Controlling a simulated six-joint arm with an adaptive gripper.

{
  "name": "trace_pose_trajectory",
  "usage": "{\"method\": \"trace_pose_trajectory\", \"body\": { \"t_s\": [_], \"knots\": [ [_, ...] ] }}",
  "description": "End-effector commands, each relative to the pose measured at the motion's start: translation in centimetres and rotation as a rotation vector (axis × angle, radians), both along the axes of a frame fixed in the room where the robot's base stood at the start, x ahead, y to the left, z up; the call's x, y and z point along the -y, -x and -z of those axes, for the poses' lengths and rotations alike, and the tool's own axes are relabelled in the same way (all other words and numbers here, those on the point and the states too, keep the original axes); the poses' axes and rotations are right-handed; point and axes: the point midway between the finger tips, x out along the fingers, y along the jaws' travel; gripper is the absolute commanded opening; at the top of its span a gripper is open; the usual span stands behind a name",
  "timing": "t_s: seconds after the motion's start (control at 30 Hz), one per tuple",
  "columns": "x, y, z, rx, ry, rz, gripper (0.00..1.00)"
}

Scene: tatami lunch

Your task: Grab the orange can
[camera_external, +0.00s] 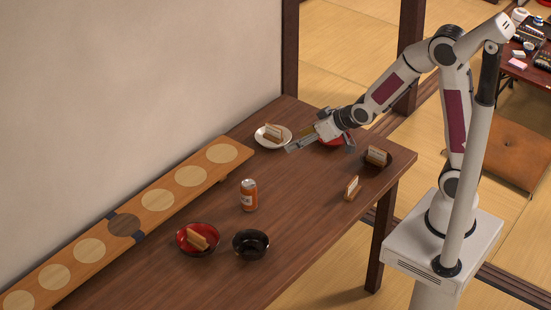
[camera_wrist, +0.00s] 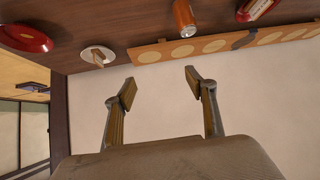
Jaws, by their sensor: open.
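The orange can (camera_external: 249,195) stands upright on the brown wooden table (camera_external: 310,215), left of the middle of the external view. In the wrist view the orange can (camera_wrist: 184,18) shows at the top, partly cut off by the frame edge. My gripper (camera_external: 290,148) is above the far part of the table, near the white plate, apart from the can and up and to its right in the external view. In the wrist view my gripper (camera_wrist: 160,85) has its two fingers wide apart with nothing between them.
A wooden board (camera_external: 175,215) with pale discs lies along the wall. Another red dish (camera_external: 335,141) sits behind my gripper.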

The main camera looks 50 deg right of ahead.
Motion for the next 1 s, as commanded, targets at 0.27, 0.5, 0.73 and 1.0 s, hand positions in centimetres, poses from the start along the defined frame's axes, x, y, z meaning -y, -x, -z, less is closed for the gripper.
{"method": "trace_pose_trajectory", "body": {
  "t_s": [0.27, 0.5, 0.73, 1.0],
  "knots": [
    [-2.0, -2.5, 3.6, 0.057, -0.007, -0.021, 0.56],
    [-3.5, -4.0, 6.7, 0.11, -0.013, -0.037, 0.56],
    [-4.9, -4.9, 9.6, 0.162, -0.018, -0.053, 0.56],
    [-6.5, -5.2, 13.2, 0.224, -0.023, -0.074, 0.56]
  ]
}}
